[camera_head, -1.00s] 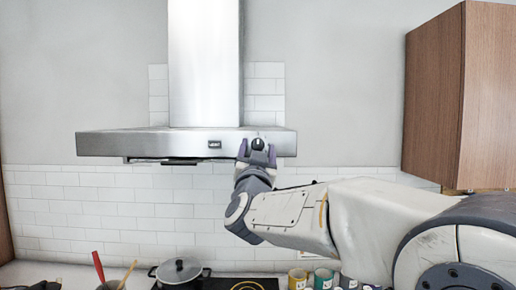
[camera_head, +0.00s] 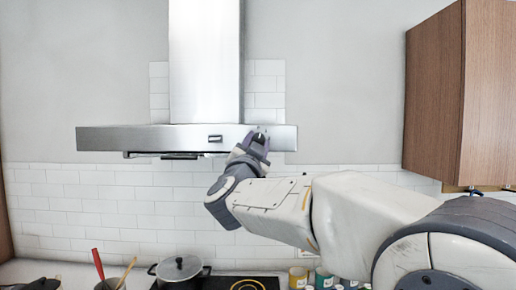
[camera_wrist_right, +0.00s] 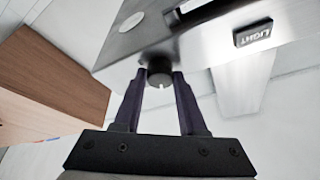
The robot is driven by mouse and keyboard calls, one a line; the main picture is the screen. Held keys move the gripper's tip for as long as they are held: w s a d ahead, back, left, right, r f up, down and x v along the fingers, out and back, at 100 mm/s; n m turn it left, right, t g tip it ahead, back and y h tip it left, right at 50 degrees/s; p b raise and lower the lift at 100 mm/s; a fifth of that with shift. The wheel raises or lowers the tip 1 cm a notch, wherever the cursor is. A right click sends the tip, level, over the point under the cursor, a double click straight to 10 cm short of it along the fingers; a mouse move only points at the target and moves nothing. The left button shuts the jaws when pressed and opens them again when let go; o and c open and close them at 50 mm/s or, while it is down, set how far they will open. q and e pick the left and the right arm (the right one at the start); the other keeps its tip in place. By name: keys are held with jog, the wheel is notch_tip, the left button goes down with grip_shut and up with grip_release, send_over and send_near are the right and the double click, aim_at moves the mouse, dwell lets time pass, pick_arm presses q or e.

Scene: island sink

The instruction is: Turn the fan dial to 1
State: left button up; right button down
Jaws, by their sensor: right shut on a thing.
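The steel range hood (camera_head: 120,139) is on the wall, with the dark round fan dial (camera_head: 259,135) on the right part of its front edge. My right gripper (camera_head: 257,139) is at the dial, with its fingers on either side of it. In the right wrist view the dial (camera_wrist_right: 160,73) sits between the tips of my gripper's purple-grey fingers (camera_wrist_right: 161,79), and a small white mark shows on it. The fingers are shut on the dial. The numbers around the dial cannot be read. My left gripper is not in view.
A dark button marked LIGHT (camera_wrist_right: 253,33) is beside the dial on the hood front; it also shows in the head view (camera_head: 215,139). A wooden wall cabinet (camera_head: 433,100) hangs at the right.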

jog(key=m+g+h, duration=0.1)
jog(key=m, duration=0.2)
jog(key=m+h, duration=0.1)
jog(key=m, duration=0.2)
jog(key=shift+a+r+g, duration=0.1)
jog(key=shift+a+g, duration=0.05)
jog(key=shift+g, duration=0.25)
jog(key=shift+m+h, duration=0.3)
jog(key=shift+c, duration=2.3)
grip_release()
jog(key=shift+s, duration=0.1)
jog(key=b+v, duration=0.5)
jog(key=v, duration=0.5)
jog(key=shift+s, duration=0.1)
